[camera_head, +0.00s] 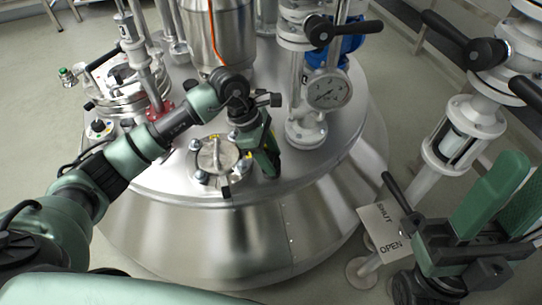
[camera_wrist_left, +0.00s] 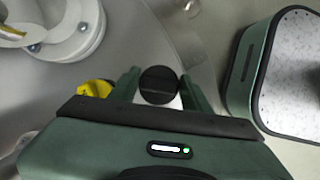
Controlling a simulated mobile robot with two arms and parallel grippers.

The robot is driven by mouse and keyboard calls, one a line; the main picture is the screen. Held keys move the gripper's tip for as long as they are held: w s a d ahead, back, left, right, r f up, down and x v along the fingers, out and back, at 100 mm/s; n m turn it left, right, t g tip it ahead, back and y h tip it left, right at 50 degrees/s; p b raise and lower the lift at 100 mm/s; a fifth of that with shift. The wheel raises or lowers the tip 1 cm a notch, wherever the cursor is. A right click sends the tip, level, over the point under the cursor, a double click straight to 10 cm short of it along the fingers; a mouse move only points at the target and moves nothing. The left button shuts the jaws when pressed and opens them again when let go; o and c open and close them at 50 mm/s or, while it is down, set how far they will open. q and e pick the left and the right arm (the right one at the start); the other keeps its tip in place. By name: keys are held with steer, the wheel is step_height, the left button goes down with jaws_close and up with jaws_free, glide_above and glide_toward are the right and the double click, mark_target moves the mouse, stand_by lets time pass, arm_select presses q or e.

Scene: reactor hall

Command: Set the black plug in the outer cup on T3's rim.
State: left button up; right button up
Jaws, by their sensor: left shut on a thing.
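My left gripper (camera_head: 268,172) hangs at the right of a round bolted port, low over the steel vessel's top (camera_head: 300,170). In the left wrist view my left gripper (camera_wrist_left: 158,92) has its green fingers closed on the round black plug (camera_wrist_left: 158,82), whose dark flat end faces the camera. The plug is hidden by the gripper in the head view. I cannot make out the outer cup on the rim, nor a T3 label. My right gripper (camera_head: 502,195) is at the lower right, its green fingers apart, with nothing seen between them.
The bolted port (camera_head: 217,156) is left of my left gripper. A pressure gauge (camera_head: 328,92) on a valve pipe stands close at its right. A steel canister (camera_head: 218,35) stands behind. A SHUT/OPEN sign (camera_head: 383,231) and valve piping (camera_head: 460,140) are near my right gripper.

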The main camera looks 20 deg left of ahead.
arm_select(q)
steer(key=o, duration=1.4)
